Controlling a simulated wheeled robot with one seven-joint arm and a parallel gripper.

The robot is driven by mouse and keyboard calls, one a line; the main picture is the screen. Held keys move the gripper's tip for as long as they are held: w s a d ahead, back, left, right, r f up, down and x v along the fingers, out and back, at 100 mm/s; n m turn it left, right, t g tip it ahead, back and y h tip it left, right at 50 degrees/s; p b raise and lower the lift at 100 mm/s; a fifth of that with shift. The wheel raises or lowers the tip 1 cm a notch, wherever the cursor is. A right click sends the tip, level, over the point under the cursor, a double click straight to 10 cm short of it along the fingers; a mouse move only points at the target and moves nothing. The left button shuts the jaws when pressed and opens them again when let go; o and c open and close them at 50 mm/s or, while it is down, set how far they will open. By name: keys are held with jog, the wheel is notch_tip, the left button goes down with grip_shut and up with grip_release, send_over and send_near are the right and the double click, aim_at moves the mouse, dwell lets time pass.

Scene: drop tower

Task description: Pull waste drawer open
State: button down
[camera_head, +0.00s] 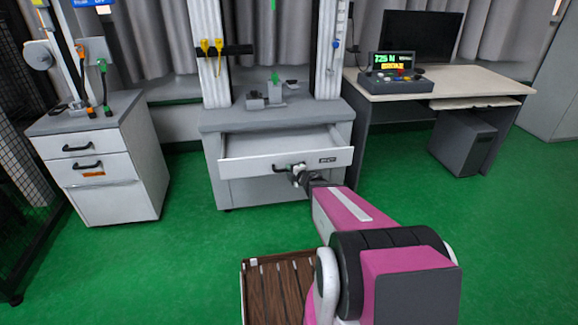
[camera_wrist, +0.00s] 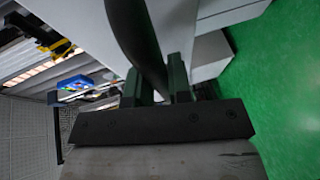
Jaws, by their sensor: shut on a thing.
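The waste drawer (camera_head: 250,168) is the wide white drawer under the grey top of the middle cabinet. It stands partly pulled out, and its pale interior shows from above. A small dark label, too small to read, is on the right of its front. My gripper (camera_head: 299,176) is at the middle of the drawer front, shut on the handle. In the wrist view, the dark curved handle (camera_wrist: 137,38) runs between the two fingers of my gripper (camera_wrist: 156,84). In the head view my gripper hides most of the handle.
A white drawer cabinet (camera_head: 118,200) stands at the left. A desk (camera_head: 440,92) with a control box (camera_head: 398,84) and a monitor (camera_head: 416,36) is at the right, with a dark computer case (camera_head: 460,145) below. Green floor (camera_head: 190,260) is clear before the cabinets.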

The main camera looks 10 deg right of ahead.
jog(key=shift+s, duration=1.1)
jog(key=c, duration=1.1)
grip_release()
jog(key=shift+s, duration=0.1)
jog(key=v, duration=1)
jog(key=shift+s+d, duration=0.2)
jog(key=shift+s, duration=0.1)
jog(key=shift+w, duration=0.1)
